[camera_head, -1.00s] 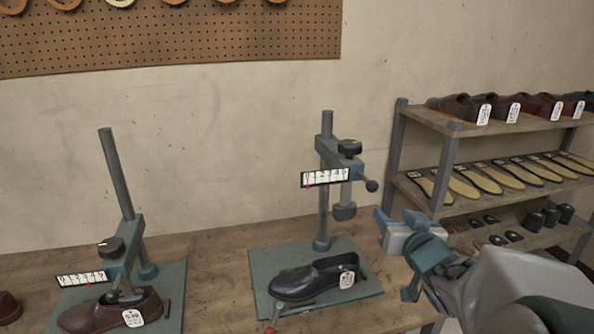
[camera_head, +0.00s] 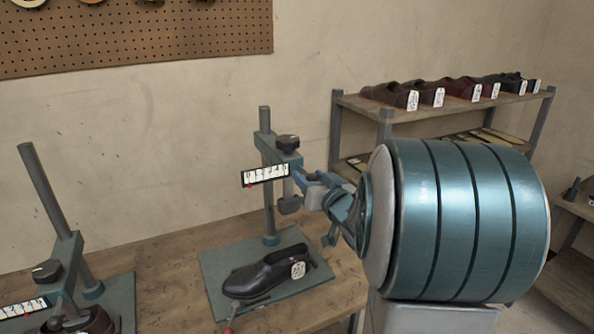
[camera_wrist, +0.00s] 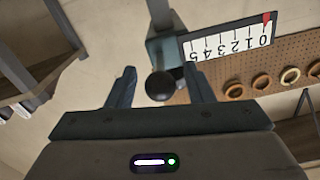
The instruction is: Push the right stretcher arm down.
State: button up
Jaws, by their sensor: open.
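The right stretcher arm (camera_head: 284,157) is a teal bracket high on its upright post (camera_head: 268,205), with a black knob on top and a white scale (camera_head: 265,175). Its grey foot (camera_head: 290,204) hangs clear above a black shoe (camera_head: 265,273). My gripper (camera_head: 315,202) is open, just right of the arm. In the wrist view, the round black handle end (camera_wrist: 160,86) appears between my two open fingers (camera_wrist: 162,84). I cannot tell whether they touch it. The scale (camera_wrist: 229,37) appears upside down there, its red marker at the 0 end.
The left stretcher (camera_head: 68,259) stands at the left with its arm low over a shoe. Shelves of shoes (camera_head: 445,92) stand behind my arm at the right. A pegboard (camera_head: 140,42) hangs on the wall. The wooden bench (camera_head: 160,265) is bare between the stretchers.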

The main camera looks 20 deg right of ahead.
jog(key=shift+w, duration=1.45)
grip_shut()
notch_tip(320, 180, down, 21)
jog(key=b, duration=1.8)
jog(key=shift+r, duration=0.15)
jog(key=shift+s, duration=0.1)
jog(key=shift+c, duration=0.5)
grip_release()
jog(key=shift+o, duration=0.5)
